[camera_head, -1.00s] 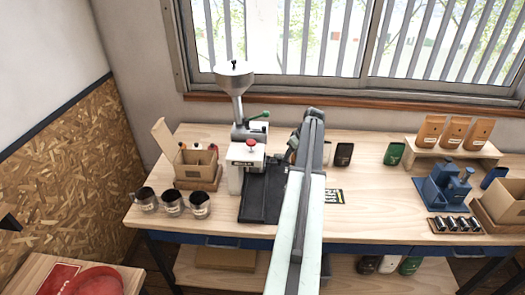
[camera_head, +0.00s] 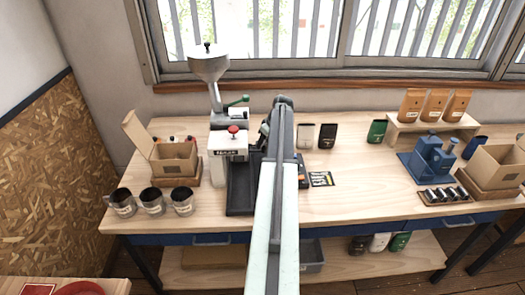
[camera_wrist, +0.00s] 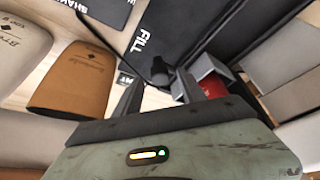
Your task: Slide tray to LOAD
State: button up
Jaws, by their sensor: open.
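A dark, flat tray (camera_head: 241,190) lies at the foot of the grey and white machine (camera_head: 228,150) on the wooden bench. My arm covers its right side, so its full outline is hidden. In the wrist view a black surface with a raised rim (camera_wrist: 182,28) fills the top middle, beside a dark plate marked FILL (camera_wrist: 140,38); I cannot tell whether this is the tray. My gripper (camera_wrist: 157,88) is open, its two dark fingers apart with nothing clearly between them. In the head view the fingers are hidden by my arm. No LOAD marking is readable.
Several bags stand at the back right. A blue press (camera_head: 434,155) stands at the right. A brown bag (camera_wrist: 72,80) is close to my gripper in the wrist view.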

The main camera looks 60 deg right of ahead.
jog(key=shift+w+f, duration=0.2)
jog(key=shift+f, duration=0.35)
jog(key=shift+r, duration=0.15)
jog(key=shift+s, duration=0.1)
grip_shut()
dwell(0.6)
